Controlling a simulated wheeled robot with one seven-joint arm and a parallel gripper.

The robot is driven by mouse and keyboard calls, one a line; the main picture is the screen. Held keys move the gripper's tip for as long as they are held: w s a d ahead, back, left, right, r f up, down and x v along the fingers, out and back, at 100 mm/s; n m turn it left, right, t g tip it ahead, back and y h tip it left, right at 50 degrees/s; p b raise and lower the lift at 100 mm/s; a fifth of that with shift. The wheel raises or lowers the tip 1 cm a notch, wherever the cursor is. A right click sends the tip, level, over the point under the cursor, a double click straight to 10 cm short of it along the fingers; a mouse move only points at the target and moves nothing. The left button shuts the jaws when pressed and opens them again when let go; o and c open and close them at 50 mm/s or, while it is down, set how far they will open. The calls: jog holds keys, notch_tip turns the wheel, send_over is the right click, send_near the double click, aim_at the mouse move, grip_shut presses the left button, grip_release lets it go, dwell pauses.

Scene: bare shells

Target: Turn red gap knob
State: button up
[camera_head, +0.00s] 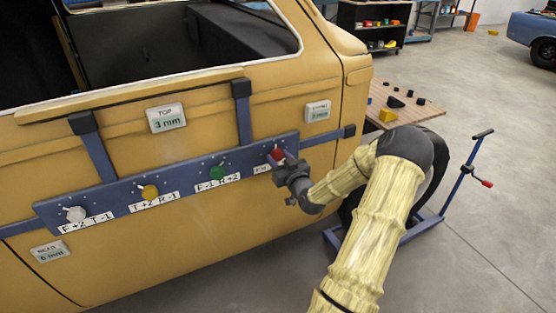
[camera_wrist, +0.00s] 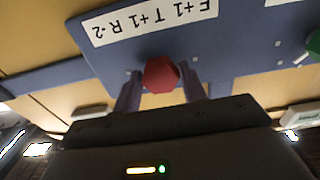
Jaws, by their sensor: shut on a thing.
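The red knob (camera_head: 276,155) is at the right end of a blue bar (camera_head: 100,205) fixed across the yellow car door. In the wrist view the red knob (camera_wrist: 160,74) sits between my two fingers, below a label reading "F+1 T+1 R-2". My gripper (camera_head: 285,165) is shut on the red knob, with a finger on each side of it. My gripper also shows in the wrist view (camera_wrist: 161,88). My gripper and arm hide part of the red knob's label in the head view.
Green (camera_head: 218,173), yellow (camera_head: 150,192) and white (camera_head: 76,214) knobs line the bar to the left. Gap readouts show "TOP 3 mm" (camera_head: 166,118) and "6 mm" (camera_head: 50,252); another readout (camera_head: 318,111) is too small to read surely. A wooden table (camera_head: 425,112) stands behind my arm.

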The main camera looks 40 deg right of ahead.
jog(key=shift+w+r, duration=0.1)
jog(key=shift+w, duration=0.05)
jog(key=shift+w+a+m, duration=0.1)
jog(key=shift+m, duration=0.4)
jog(key=m+p, duration=0.1)
jog(key=m, duration=0.2)
jog(key=shift+r+m, duration=0.15)
jog(key=shift+m, duration=0.15)
jog(key=shift+m+p, duration=0.35)
jog(key=shift+m, duration=1.65)
jog(key=o, duration=1)
jog(key=shift+w, duration=0.1)
jog(key=shift+c, duration=0.2)
jog(key=shift+f, duration=0.2)
